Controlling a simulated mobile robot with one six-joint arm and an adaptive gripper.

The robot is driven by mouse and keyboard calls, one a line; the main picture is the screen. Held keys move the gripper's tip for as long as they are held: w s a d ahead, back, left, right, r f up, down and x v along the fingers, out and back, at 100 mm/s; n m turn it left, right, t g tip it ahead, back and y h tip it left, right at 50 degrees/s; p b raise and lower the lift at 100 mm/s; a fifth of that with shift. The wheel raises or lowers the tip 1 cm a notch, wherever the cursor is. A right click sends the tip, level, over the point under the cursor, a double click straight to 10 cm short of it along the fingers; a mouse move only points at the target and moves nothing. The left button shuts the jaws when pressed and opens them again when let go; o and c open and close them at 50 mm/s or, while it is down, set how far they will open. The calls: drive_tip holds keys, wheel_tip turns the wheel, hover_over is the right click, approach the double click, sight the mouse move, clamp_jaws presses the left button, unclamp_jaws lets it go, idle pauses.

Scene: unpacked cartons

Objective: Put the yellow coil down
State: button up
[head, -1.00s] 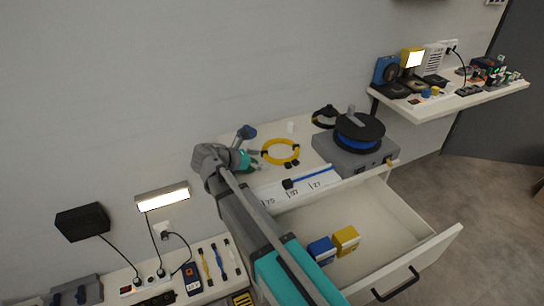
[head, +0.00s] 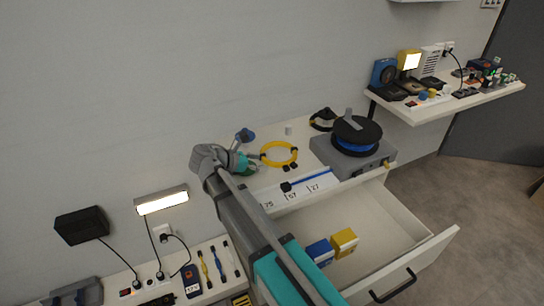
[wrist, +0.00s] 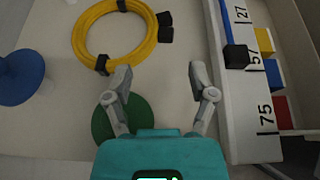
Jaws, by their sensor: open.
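The yellow coil (head: 266,157) lies on the white tabletop (head: 225,143), with black ties and black connector ends. It also shows in the wrist view (wrist: 78,40), at the upper left. My gripper (head: 256,161) is at the left of the coil. In the wrist view my gripper (wrist: 157,75) is open, its two fingers apart with nothing between them. The left fingertip is close to the coil's lower edge; I cannot tell whether they touch. A green disc (wrist: 117,113) lies under the left finger.
A white strip with numbers (wrist: 242,100) runs along the table's front edge, above an open drawer (head: 400,225) with blue and yellow boxes. A grey machine with a black reel (head: 357,135) stands to the right. A blue round object (wrist: 22,77) is at the left.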

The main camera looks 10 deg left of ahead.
drive_tip(key=w+d+r+m+g+y+p, duration=0.1)
drive_tip(key=w+d+m+g+y+p, duration=0.1)
drive_tip(key=p, duration=0.3)
drive_tip(key=shift+r, duration=0.35)
drive_tip(key=w+d+m+g+y+p, duration=0.1)
drive_tip(key=p, duration=0.2)
drive_tip(key=shift+r, duration=0.4)
drive_tip(key=w+d+r+m+g+y+p, duration=0.1)
drive_tip(key=w+r+m+g+y+p, duration=0.2)
drive_tip(key=r+m+y+p, duration=0.3)
drive_tip(key=r+g+y+p, duration=0.1)
drive_tip(key=p, duration=0.4)
drive_tip(key=shift+w+y+p, duration=0.25)
drive_tip(key=shift+y+p, duration=0.05)
drive_tip(key=shift+p, duration=0.05)
drive_tip(key=shift+d, duration=0.1)
drive_tip(key=b, duration=0.9)
hover_over(274, 162)
drive_tip(key=f, duration=0.8)
drive_tip(key=shift+w+d+f, duration=0.1)
drive_tip(key=shift+w+f, duration=0.1)
drive_tip(key=shift+f, duration=0.15)
drive_tip(key=shift+s+f+b, duration=0.15)
drive_tip(key=shift+f+b, duration=2.3)
drive_tip(key=shift+f, duration=0.15)
